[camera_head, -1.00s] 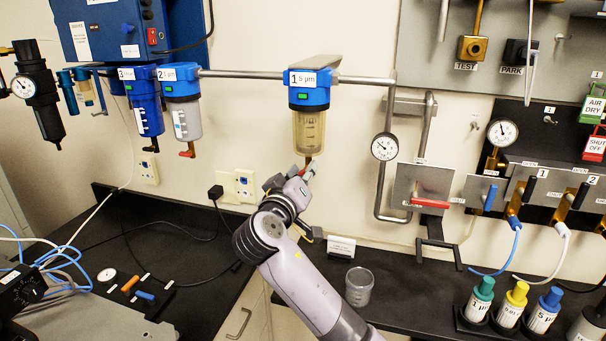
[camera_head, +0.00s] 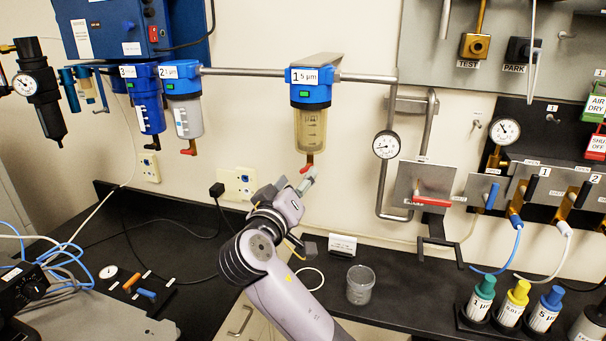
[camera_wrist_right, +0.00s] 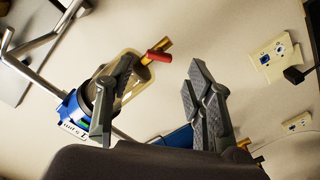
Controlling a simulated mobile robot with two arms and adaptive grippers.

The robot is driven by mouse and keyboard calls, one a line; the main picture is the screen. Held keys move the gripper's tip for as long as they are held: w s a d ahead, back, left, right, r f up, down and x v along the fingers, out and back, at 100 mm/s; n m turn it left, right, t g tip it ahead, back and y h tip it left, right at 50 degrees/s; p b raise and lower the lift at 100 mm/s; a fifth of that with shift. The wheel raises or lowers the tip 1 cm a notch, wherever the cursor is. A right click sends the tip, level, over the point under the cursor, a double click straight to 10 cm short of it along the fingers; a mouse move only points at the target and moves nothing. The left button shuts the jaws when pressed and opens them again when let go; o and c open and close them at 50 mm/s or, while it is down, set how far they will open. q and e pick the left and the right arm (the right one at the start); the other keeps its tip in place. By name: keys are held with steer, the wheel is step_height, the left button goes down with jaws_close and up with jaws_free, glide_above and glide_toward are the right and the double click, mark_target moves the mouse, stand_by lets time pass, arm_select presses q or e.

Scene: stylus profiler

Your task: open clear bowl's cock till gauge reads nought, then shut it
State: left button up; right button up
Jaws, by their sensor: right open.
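The clear bowl (camera_head: 311,130) hangs under the blue head of filter 1, amber-tinted, with a brass drain and red cock (camera_head: 306,168) below. In the right wrist view the bowl (camera_wrist_right: 133,88) lies partly behind one finger, and the red cock handle (camera_wrist_right: 158,56) shows beside the brass stem. My right gripper (camera_head: 295,184) is open and empty, just below the cock in the head view; its fingers (camera_wrist_right: 160,90) are spread wide and look apart from the handle. The round gauge (camera_head: 386,145) on the pipe is too small to read surely. My left gripper is not in view.
Filters 2 (camera_head: 186,118) and 3 (camera_head: 150,112) hang to the left on the same pipe. A red-handled valve (camera_head: 432,201) is right of the gauge. A clear cup (camera_head: 360,285) stands on the dark bench (camera_head: 400,300). The wall behind the cock is bare.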

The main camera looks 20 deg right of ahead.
steer(key=v, duration=0.7)
steer(key=shift+c, duration=0.3)
steer(key=shift+c, duration=0.6)
steer(key=n, duration=0.2)
steer(key=shift+s+a+r+n, duration=0.25)
steer(key=shift+s+a+n, duration=0.1)
steer(key=shift+a+n, duration=0.05)
steer(key=shift+c, duration=1.3)
steer(key=s+n, duration=0.1)
steer(key=n, duration=0.2)
steer(key=s+a+n+b, duration=0.1)
steer(key=n, duration=0.2)
steer(key=s+a+n, duration=0.1)
steer(key=n, duration=0.2)
steer(key=shift+a+n, duration=0.15)
steer(key=shift+n, duration=0.25)
steer(key=shift+c, duration=0.2)
steer(key=n+p, duration=0.5)
steer(key=p, duration=0.1)
glide_toward(305, 170)
steer(key=x, duration=0.7)
steer(key=shift+w+d, duration=0.45)
steer(key=shift+w, duration=0.1)
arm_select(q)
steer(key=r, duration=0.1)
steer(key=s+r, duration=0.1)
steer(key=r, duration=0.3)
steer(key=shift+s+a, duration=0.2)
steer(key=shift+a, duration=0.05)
